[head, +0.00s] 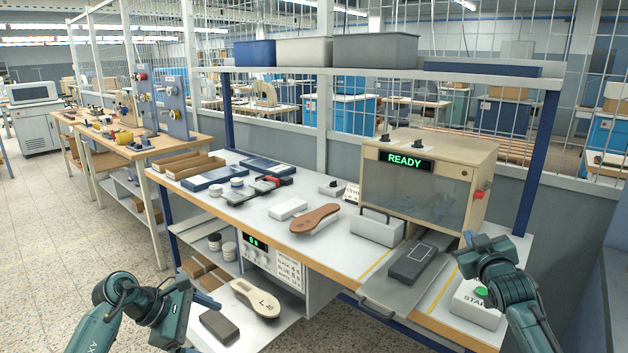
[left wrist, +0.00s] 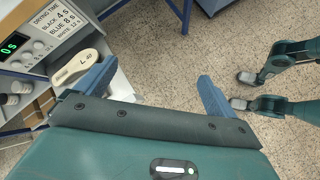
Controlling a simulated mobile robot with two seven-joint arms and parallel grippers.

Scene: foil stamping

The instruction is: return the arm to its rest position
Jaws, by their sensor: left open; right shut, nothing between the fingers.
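My left arm comes in at the lower left of the head view. Its gripper (head: 203,301) hangs low in front of the table's lower shelf, near the pale sole marked L; in the left wrist view its two blue fingers stand wide apart with nothing between them (left wrist: 155,88). My right gripper (head: 469,241) is at the right end of the table, beside the stamping machine's sliding tray and above the green start button (head: 481,293). It is shut and empty. Its arm reaches down to the lower right.
The beige stamping machine (head: 428,185) reads READY, with a dark block (head: 413,262) on its tray. A brown sole (head: 315,218) and white block (head: 288,209) lie on the table. The pale sole (head: 256,298) lies on the lower shelf. Speckled floor (head: 80,240) is open at left.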

